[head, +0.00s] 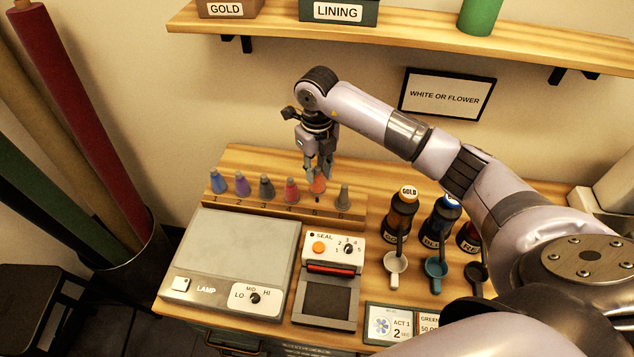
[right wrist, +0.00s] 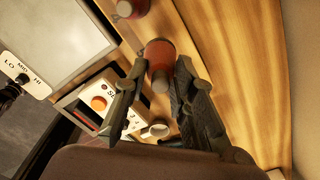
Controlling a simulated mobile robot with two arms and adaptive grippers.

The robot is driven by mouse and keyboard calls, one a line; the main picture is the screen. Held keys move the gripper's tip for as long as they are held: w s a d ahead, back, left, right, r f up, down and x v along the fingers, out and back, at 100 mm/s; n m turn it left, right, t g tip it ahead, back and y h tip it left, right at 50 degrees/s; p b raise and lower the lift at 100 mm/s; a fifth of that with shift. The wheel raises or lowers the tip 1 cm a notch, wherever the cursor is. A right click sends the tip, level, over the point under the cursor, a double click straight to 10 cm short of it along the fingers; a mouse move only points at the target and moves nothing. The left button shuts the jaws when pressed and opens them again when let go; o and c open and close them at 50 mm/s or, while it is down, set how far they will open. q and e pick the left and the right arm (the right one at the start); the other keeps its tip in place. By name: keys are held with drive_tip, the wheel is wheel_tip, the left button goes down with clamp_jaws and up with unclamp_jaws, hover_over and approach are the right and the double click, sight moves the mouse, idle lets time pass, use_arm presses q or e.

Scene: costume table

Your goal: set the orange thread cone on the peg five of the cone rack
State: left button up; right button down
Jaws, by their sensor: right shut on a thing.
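The orange thread cone (head: 319,186) is between the fingers of my right gripper (head: 319,172), which is shut on it. It is upright, directly over position five of the wooden cone rack (head: 250,208). A short dark piece of peg five (head: 317,198) shows below its base; I cannot tell whether the peg enters the cone. In the right wrist view the cone (right wrist: 160,56) is between the fingertips (right wrist: 160,67). My left gripper is not in view.
A red cone (head: 291,191) stands at four, close left; a grey cone-like piece (head: 343,196) is at six. Other cones fill one to three. In front are a lamp box (head: 240,255) and a seal device (head: 330,270). Bottles (head: 400,215) with scoops stand right.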

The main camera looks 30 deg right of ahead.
sight(317, 181)
wheel_tip(317, 181, down, 4)
drive_tip(key=shift+f+p, duration=0.2)
drive_tip(key=shift+p, duration=0.4)
drive_tip(key=shift+f, duration=0.2)
drive_tip(key=shift+f+b, duration=0.3)
drive_tip(key=shift+b, duration=0.05)
drive_tip(key=c, duration=1.3)
unclamp_jaws()
drive_tip(key=shift+r, duration=0.1)
drive_tip(key=shift+c, duration=0.2)
drive_tip(key=shift+r+p, duration=0.3)
drive_tip(key=shift+r, duration=0.1)
wheel_tip(317, 181, up, 11)
drive_tip(key=b, duration=0.3)
drive_tip(key=shift+f+b, duration=0.2)
drive_tip(key=shift+b, duration=0.15)
drive_tip(key=shift+r, duration=0.55)
